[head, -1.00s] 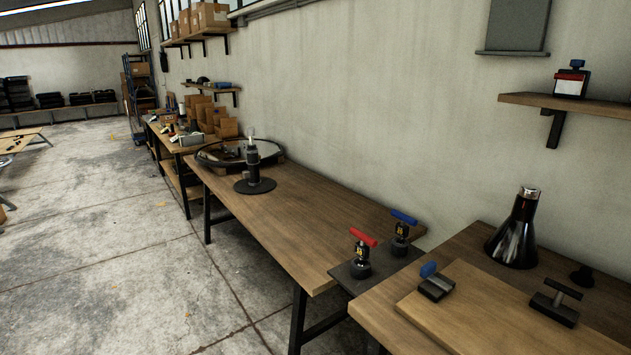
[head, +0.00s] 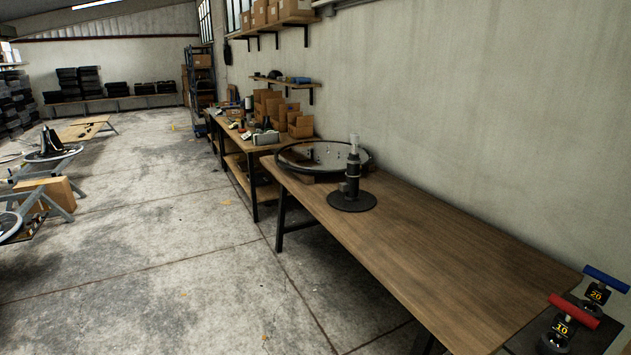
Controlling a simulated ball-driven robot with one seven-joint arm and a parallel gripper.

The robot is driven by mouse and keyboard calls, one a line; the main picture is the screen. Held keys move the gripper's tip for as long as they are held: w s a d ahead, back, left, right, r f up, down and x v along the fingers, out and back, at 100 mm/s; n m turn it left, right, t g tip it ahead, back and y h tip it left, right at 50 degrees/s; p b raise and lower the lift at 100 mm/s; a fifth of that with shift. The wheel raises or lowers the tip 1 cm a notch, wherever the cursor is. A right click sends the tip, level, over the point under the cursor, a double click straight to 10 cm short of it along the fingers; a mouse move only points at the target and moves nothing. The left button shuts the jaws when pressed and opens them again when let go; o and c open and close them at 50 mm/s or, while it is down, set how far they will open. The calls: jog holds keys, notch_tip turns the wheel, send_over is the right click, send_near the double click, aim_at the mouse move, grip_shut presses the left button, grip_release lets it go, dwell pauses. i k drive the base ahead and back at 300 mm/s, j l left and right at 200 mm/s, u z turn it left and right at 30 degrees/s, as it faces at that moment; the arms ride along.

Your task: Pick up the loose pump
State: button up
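The pump (head: 352,182) stands upright near the far end of the long wooden table (head: 430,240). It looks like a dark cylinder with a pale rod on top and a flat round black base. It stands just in front of a large dark-rimmed ring (head: 290,158), which lies on the same table end. Nothing is seen holding the pump. My gripper is not in view.
A red-handled block marked 10 (head: 563,325) and a blue-handled block marked 20 (head: 598,292) stand at the bottom right. A cluttered workbench (head: 250,150) lies beyond the table. The concrete floor (head: 170,270) left of the table is largely clear.

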aim_at(348, 199)
jog(key=i+u, duration=0.35)
jog(key=i, duration=1.3)
